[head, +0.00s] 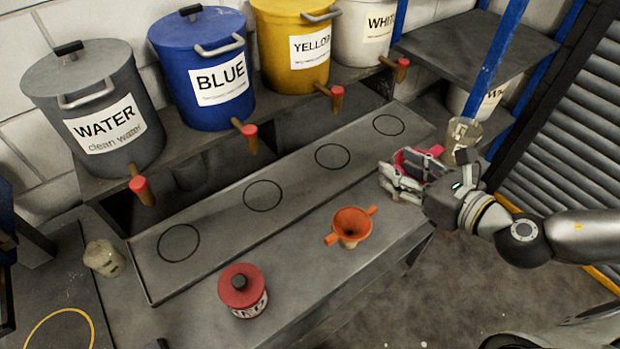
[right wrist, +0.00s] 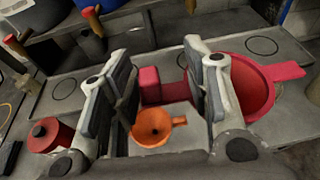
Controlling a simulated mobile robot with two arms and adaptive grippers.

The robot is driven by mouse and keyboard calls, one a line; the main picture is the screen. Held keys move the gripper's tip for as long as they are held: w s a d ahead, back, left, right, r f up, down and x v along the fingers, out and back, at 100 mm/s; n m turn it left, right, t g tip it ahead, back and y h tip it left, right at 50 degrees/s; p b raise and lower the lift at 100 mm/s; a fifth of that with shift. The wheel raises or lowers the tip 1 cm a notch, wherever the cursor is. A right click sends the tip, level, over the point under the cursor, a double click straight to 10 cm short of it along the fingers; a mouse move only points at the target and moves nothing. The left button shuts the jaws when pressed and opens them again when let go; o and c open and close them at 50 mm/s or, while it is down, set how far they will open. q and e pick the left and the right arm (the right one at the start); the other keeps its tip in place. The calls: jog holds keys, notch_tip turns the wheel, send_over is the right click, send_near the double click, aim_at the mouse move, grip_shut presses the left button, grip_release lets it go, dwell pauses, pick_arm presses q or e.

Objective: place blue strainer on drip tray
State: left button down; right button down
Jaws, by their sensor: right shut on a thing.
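My right gripper (head: 405,178) is at the right, past the right part of the bench front. It is shut on a red strainer (head: 432,152), a bowl shape with handles; in the right wrist view the red bowl (right wrist: 255,88) shows beside the right finger, and a red part lies between the fingers. No blue strainer is visible. The long grey drip tray (head: 222,215) with several black circles lies along the bench under the bucket taps. The held strainer is off the tray's right end. My left gripper is not in view.
An orange funnel (head: 350,226) stands in front of the tray. A red-lidded can (head: 242,290) stands left of it. WATER (head: 95,105), BLUE (head: 205,65) and YELLOW (head: 293,45) buckets stand on a shelf behind, their taps overhanging. A pale jar (head: 103,258) is at left. The tray's circles are empty.

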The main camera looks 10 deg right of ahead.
jog(key=w+a+f+h+b, duration=0.1)
jog(key=w+a+f+b, duration=0.25)
jog(key=a, duration=0.65)
jog(key=w+a+f+b, duration=0.3)
jog(key=w+a+f, duration=0.1)
jog(key=a, duration=0.7)
jog(key=shift+w+d+f+p, duration=0.25)
jog(key=shift+w+d+f, duration=0.05)
jog(key=shift+w+f, duration=1.9)
jog(key=shift+w+d+f+p, duration=0.25)
jog(key=shift+w+d+f, duration=0.1)
jog(key=shift+w+f, duration=1.85)
jog(key=shift+w+d+f+p, duration=0.3)
jog(key=shift+w+f, duration=1.6)
jog(key=shift+w, duration=0.55)
jog(key=c, duration=0.8)
grip_release()
jog(key=shift+f, duration=0.1)
jog(key=shift+o, duration=0.2)
